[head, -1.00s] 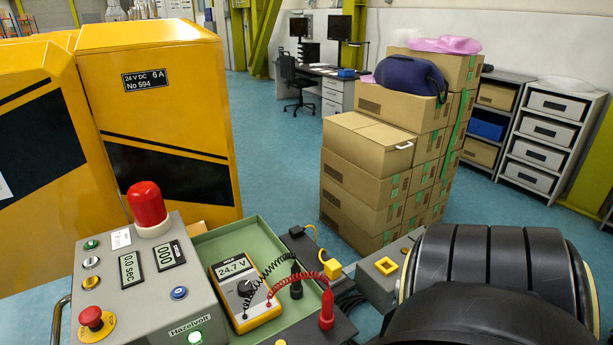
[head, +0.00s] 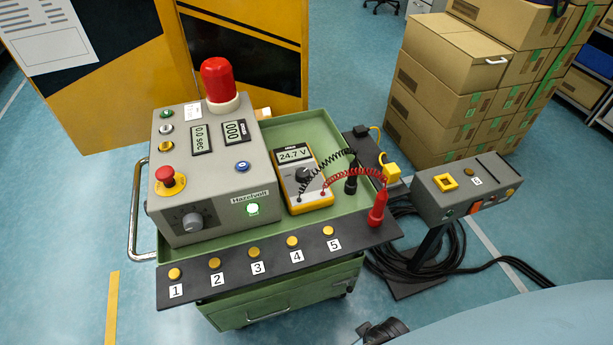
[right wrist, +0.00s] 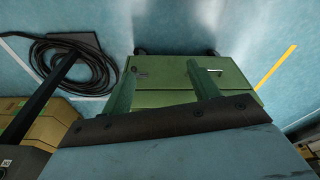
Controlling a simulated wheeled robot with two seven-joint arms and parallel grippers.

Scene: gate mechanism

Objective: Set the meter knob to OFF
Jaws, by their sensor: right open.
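The yellow meter (head: 307,197) lies in the green tray on the cart, right of the grey control box. Its display (head: 295,155) reads 24.7 V. Its dark round meter knob (head: 303,174) sits below the display; its marks are too small to read. Black and red coiled leads run from the meter to a black probe (head: 351,184) and a red probe (head: 378,209). My right gripper (right wrist: 162,80) is open and empty in the right wrist view, with the green cart beyond its fingers. It is clear of the meter. My left gripper is not in view.
The grey control box (head: 215,205) has a red lamp (head: 217,80), buttons and its own knob (head: 192,221). A dark strip (head: 270,270) with numbered brass buttons edges the cart. A grey pedestal box (head: 440,205) stands right, with cables (head: 440,265) on the floor.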

